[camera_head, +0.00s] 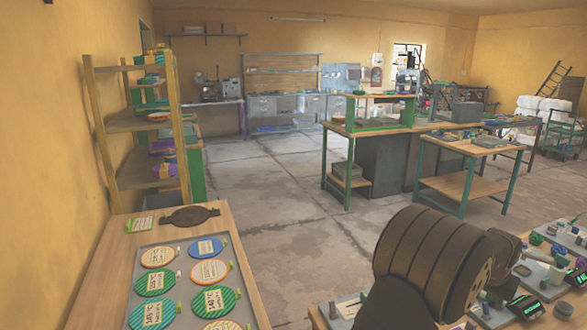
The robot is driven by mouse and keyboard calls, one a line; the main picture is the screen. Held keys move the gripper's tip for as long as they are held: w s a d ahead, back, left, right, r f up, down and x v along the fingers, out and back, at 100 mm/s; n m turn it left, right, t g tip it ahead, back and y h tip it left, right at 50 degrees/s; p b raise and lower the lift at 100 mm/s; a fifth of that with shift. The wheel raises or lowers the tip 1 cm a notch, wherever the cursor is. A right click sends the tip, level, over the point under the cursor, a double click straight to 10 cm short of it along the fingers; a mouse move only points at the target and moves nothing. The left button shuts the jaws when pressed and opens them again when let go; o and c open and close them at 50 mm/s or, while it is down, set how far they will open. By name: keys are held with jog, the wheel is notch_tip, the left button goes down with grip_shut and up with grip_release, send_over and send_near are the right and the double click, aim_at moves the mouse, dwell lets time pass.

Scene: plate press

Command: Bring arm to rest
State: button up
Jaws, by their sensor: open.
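My arm fills the lower right of the head view as dark brown, rounded links in front of a workbench (555,314). A smaller link reaches to the right over that bench. My gripper does not show; its fingers are hidden or outside the picture, and I see nothing held. My arm is apart from the wooden table (240,290) at the lower left.
A grey tray (172,243) on the left table holds several round labelled plates in green, orange and blue. Small items and displays crowd the right bench. Open floor (300,240) lies between.

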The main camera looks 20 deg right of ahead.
jog(key=s+a+r+m+g, duration=0.2)
jog(key=s+a+m, duration=0.15)
jog(key=a, duration=0.85)
jog(key=shift+m, duration=0.45)
jog(key=w+f, duration=0.2)
jog(key=w, duration=0.2)
jog(key=w+f, duration=0.5)
jog(key=w, duration=0.2)
jog(key=shift+w+a+f, duration=0.2)
jog(key=shift+w+f, duration=0.1)
jog(key=shift+f, duration=0.1)
jog(key=s+r, duration=0.8)
jog(key=s, duration=0.4)
jog(key=w+d+f+n+t, duration=0.1)
jog(key=w+d+n, duration=0.1)
jog(key=d, duration=0.4)
jog(key=shift+w+d, duration=0.2)
jog(key=shift+f, duration=0.1)
